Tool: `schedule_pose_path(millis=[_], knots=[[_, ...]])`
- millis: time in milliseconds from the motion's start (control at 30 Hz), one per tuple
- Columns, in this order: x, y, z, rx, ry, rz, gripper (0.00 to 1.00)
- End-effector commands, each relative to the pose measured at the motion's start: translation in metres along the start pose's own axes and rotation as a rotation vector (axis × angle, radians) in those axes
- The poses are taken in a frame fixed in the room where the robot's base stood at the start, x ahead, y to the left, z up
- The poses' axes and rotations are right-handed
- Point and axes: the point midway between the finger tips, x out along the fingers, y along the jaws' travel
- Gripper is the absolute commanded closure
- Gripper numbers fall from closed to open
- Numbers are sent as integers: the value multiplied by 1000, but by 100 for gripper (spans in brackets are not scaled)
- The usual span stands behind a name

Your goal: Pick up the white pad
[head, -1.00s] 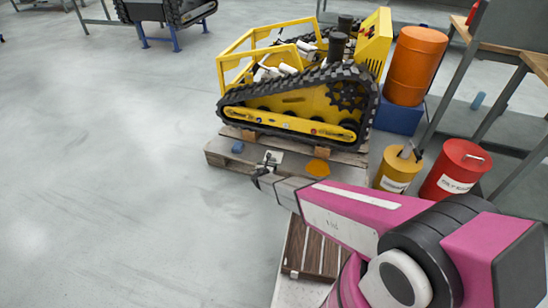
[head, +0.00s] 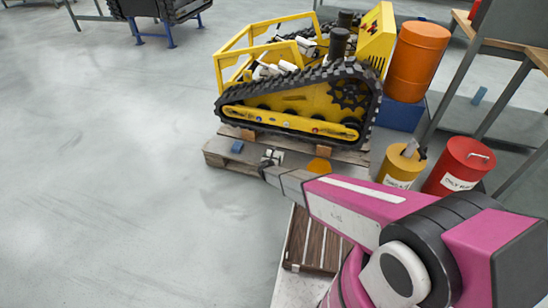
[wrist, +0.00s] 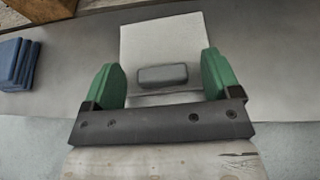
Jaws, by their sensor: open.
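The white pad (wrist: 160,35) lies flat on a grey surface in the wrist view, ahead of and between my fingers. A small grey rounded block (wrist: 162,77) shows over its near part; I cannot tell whether it is fixed to the pad. My gripper (wrist: 164,80) is open, with one green finger on each side of the block and a gap at both sides. In the head view the pad (head: 273,154) is a small pale patch on the pallet's front edge, partly hidden by my gripper (head: 267,168).
A blue folded stack (wrist: 17,64) lies left of the pad. An orange disc (head: 319,166) lies to the right on the wooden pallet (head: 217,160). The yellow tracked carrier (head: 295,104) stands close behind. Yellow (head: 402,165) and red (head: 457,165) cans stand right. The left floor is clear.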

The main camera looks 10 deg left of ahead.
Motion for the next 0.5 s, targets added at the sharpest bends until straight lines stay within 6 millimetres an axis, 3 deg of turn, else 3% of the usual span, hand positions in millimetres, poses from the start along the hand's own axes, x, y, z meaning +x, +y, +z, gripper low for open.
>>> schedule_pose_path(millis=[67, 100, 233, 267, 500], knots=[[0, 0, 0, 0, 0, 0, 17], [0, 0, 0, 0, 0, 0, 24], [0, 0, 0, 0, 0, 0, 66], [0, 0, 0, 0, 0, 0, 70], [0, 0, 0, 0, 0, 0, 70]])
